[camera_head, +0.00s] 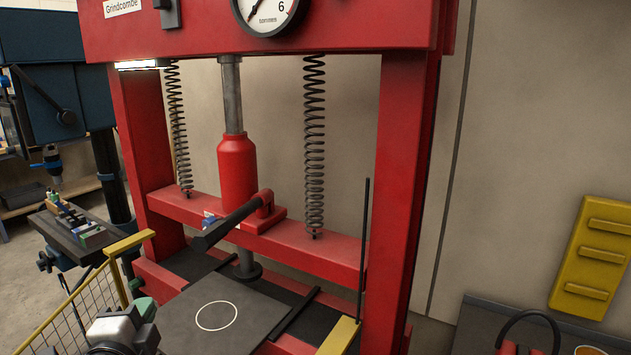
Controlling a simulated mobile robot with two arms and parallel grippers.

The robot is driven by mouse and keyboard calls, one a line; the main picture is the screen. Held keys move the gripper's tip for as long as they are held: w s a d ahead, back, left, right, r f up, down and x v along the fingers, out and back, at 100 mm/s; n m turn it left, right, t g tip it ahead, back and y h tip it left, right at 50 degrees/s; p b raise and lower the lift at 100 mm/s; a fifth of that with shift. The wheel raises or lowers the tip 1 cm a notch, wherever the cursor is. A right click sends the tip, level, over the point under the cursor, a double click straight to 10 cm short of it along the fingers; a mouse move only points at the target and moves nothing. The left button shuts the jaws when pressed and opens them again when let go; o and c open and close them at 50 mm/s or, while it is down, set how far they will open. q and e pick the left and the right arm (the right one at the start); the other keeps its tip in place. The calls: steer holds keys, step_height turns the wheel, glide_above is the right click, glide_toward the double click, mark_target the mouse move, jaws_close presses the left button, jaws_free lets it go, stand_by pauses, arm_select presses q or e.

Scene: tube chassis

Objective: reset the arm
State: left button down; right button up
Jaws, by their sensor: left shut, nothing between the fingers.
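My left gripper (120,330) shows at the bottom left edge, partly cut off by the frame. It is grey and dark, shut, with nothing seen in it. It is in front of and to the left of the red press (398,150), apart from the dark plate (222,312) with a white circle on the press bed. My right gripper is not in view.
A yellow-railed mesh guard (75,320) stands at the lower left, close to my left gripper. A black pump handle (228,222) juts forward from the press. A drill press (52,90) stands at the far left. A yellow rack (592,258) is on the right wall.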

arm_select(q)
steer(key=s+d+f+n+g, duration=0.2)
steer(key=s+f+n+g, duration=0.2)
steer(key=s+f, duration=0.3)
steer(key=s+d+f+n+g, duration=0.1)
steer(key=s+f+n+g, duration=0.25)
steer(key=f, duration=0.55)
steer(key=s+d+f+n+g+h, duration=0.1)
steer(key=s+d+f+n+g, duration=0.2)
steer(key=s, duration=0.5)
steer(key=s+d+f+n+g, duration=0.1)
steer(key=s+f+n+g, duration=0.25)
steer(key=s+f, duration=0.35)
step_height(320, 180, down, 26)
steer(key=s+g, duration=0.2)
steer(key=s+a+f, duration=0.2)
steer(key=s+f, duration=1.2)
steer(key=s, duration=0.2)
steer(key=shift+a+f+m+g, duration=0.15)
steer(key=shift+f+m+g, duration=0.25)
